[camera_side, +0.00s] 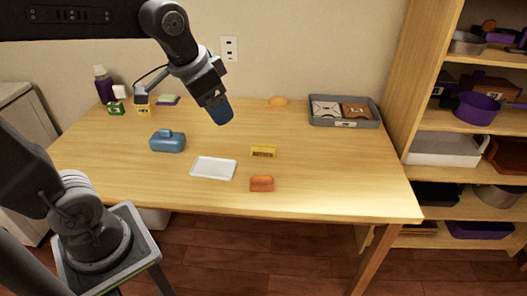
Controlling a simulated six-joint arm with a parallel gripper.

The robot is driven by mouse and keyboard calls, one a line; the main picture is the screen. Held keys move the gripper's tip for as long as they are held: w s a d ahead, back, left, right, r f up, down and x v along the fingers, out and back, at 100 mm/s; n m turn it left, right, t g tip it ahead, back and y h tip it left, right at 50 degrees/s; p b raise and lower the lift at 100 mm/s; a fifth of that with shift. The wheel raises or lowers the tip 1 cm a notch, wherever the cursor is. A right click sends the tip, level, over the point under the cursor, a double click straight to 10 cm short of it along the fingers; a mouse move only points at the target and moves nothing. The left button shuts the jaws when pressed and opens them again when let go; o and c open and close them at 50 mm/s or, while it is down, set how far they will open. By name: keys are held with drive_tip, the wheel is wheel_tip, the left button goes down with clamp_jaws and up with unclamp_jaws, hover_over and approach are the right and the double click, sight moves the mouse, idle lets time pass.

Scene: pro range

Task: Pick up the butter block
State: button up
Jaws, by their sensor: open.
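The butter block (264,151) is a small yellow block with dark lettering, on the wooden table just right of the white tray. My gripper (220,111) is above the table, up and to the left of the butter block and apart from it. Its blue end points down and to the right. The gap between its fingers is too small to make out, and nothing shows held in it.
A white tray (214,168), a blue lidded dish (168,141) and an orange block (262,184) lie near the butter block. A grey bin (316,121) with packets stands at the back right. Several small items crowd the back left. Shelves (470,118) stand at the right.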

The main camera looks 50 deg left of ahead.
drive_tip(key=w+a+f+m+g, duration=0.1)
drive_tip(key=w+a, duration=0.2)
drive_tip(key=w, duration=0.4)
drive_tip(key=w+a+f+m+g, duration=0.1)
drive_tip(key=w+a+f+m, duration=0.1)
drive_tip(key=w, duration=0.5)
drive_tip(key=m+g, duration=0.2)
drive_tip(key=m, duration=0.3)
hover_over(264, 147)
drive_tip(key=f, duration=2.7)
drive_tip(key=shift+s+d, duration=0.1)
drive_tip(key=shift+d, duration=0.25)
drive_tip(key=shift+a+f, duration=0.2)
drive_tip(key=shift+f, duration=1.3)
drive_tip(key=shift+a+f, duration=0.2)
drive_tip(key=shift+f, duration=1.3)
drive_tip(key=c, duration=1.1)
